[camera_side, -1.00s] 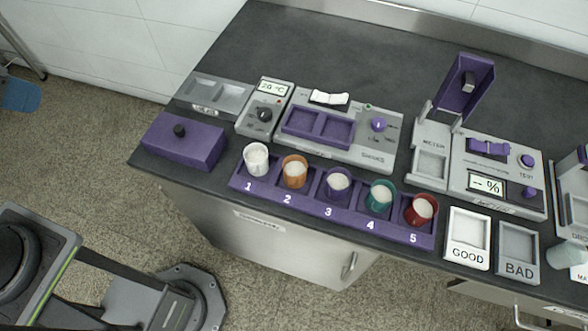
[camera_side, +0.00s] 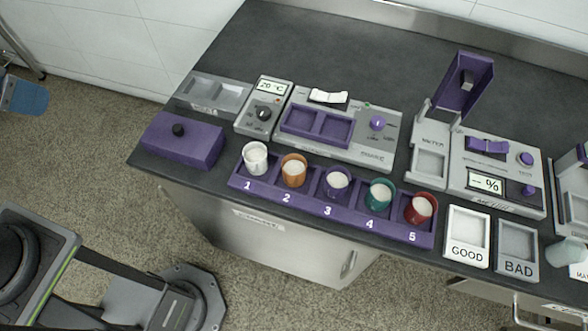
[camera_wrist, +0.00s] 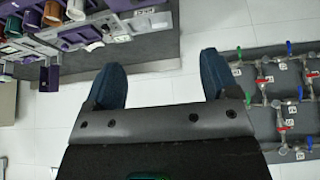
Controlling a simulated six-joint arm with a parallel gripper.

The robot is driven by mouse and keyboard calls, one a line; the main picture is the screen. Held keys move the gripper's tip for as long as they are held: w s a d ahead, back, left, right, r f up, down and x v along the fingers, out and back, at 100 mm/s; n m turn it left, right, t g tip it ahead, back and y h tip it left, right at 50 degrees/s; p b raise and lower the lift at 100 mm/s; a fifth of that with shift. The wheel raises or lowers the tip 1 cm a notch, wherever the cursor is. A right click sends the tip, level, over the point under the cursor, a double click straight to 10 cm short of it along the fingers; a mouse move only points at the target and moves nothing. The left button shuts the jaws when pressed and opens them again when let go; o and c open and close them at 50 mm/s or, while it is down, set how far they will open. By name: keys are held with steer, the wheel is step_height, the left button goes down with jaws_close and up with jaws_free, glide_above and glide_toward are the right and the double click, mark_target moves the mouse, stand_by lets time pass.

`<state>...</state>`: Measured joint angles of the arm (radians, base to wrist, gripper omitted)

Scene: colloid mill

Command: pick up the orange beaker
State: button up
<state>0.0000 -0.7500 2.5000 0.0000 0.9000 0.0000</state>
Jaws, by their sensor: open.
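The orange beaker (camera_side: 293,171), filled with white powder, stands upright in slot 2 of the purple numbered rack (camera_side: 262,199) in the side view. The white beaker (camera_side: 255,158) is to its left and the purple beaker (camera_side: 336,183) to its right.
A green beaker (camera_side: 379,194) and a red beaker (camera_side: 420,208) fill the other slots. A purple lidded box (camera_side: 183,140) stands left of the rack, a heater unit (camera_side: 365,152) behind it. GOOD (camera_side: 467,253) and BAD (camera_side: 517,268) trays are at right.

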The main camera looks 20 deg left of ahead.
steer(key=m+g, duration=0.6)
steer(key=m, duration=1.2)
glide_above(294, 165)
steer(key=s, duration=0.2)
step_height(294, 165, down, 12)
steer(key=shift+d+f, duration=0.2)
steer(key=shift+f, duration=3.4)
steer(key=shift+d+f, duration=0.15)
steer(key=shift+f, duration=3.45)
